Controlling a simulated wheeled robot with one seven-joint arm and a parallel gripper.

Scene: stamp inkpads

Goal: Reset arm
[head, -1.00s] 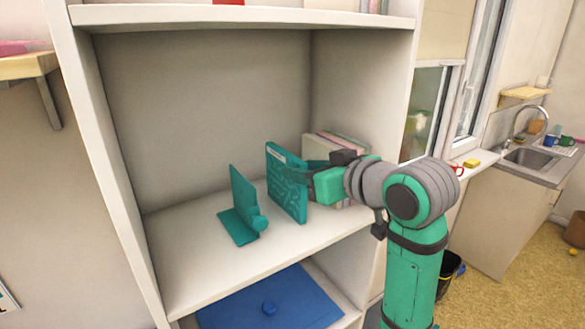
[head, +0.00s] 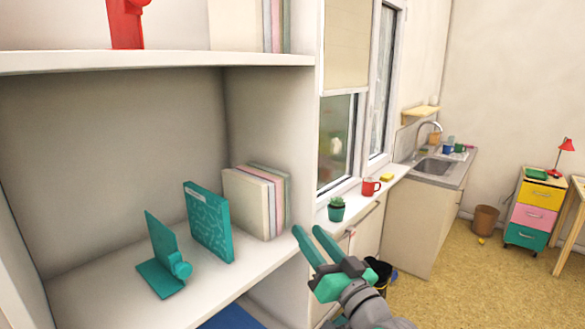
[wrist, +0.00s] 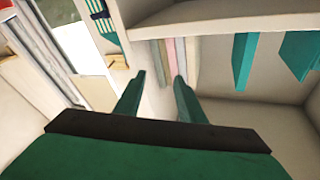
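My gripper (head: 310,241) is outside the shelf unit, in front of its right side panel, with its two green fingers apart and nothing between them. In the wrist view its fingers (wrist: 158,92) are spread and empty too. A teal patterned book (head: 208,222) stands upright on the shelf (head: 222,288). A teal bookend (head: 164,258) stands to its left. Several pale books (head: 255,203) stand at the right end of the shelf, and they also show in the wrist view (wrist: 171,55).
A plant pot (head: 336,209) and a red mug (head: 370,187) stand on the windowsill to the right. A sink (head: 435,166) is farther back. A colored drawer cabinet (head: 533,210) stands far right. The floor (head: 470,275) at right is largely open.

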